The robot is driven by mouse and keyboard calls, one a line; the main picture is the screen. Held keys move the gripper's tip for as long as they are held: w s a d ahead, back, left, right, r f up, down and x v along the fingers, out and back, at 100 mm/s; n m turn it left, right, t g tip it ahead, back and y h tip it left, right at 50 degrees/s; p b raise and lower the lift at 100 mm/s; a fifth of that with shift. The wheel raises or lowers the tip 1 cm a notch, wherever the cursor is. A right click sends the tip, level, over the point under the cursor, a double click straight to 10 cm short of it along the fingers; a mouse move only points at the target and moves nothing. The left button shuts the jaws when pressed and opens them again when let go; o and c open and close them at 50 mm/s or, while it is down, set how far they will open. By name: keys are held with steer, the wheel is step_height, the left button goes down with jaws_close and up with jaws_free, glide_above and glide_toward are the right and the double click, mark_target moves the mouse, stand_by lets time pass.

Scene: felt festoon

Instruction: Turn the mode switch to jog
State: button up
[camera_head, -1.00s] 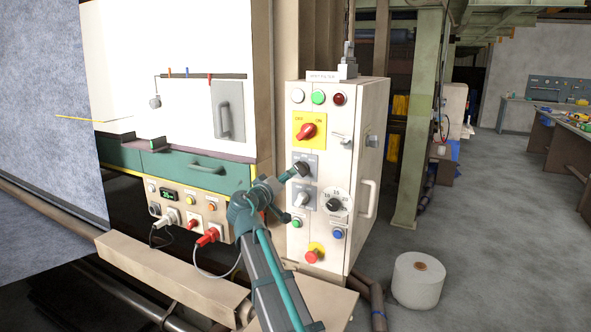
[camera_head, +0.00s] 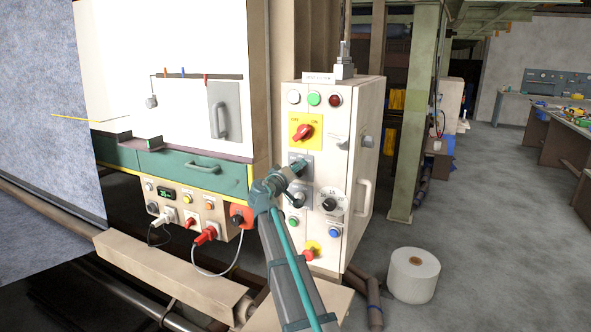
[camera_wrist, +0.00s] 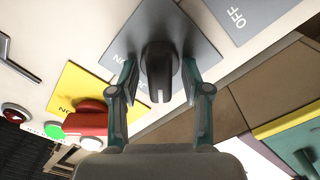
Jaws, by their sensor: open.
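A black rotary knob (camera_wrist: 159,70) stands on a grey plate (camera_wrist: 195,30) in the wrist view. My gripper (camera_wrist: 160,82) is open, with one finger on each side of the knob and narrow gaps visible. In the head view my gripper (camera_head: 297,168) is at the upper grey plate (camera_head: 309,160) of the control box and hides most of that knob.
The control box (camera_head: 360,150) also carries a red switch on a yellow plate (camera_head: 305,128), a round dial (camera_head: 331,203), a red stop button (camera_head: 309,254) and lamps. A white cabinet with a green drawer (camera_head: 185,165) stands left. A white roll (camera_head: 413,275) is on the floor.

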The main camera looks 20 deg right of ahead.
steer(key=shift+c, duration=0.2)
steer(key=c, duration=0.7)
steer(key=shift+c, duration=0.2)
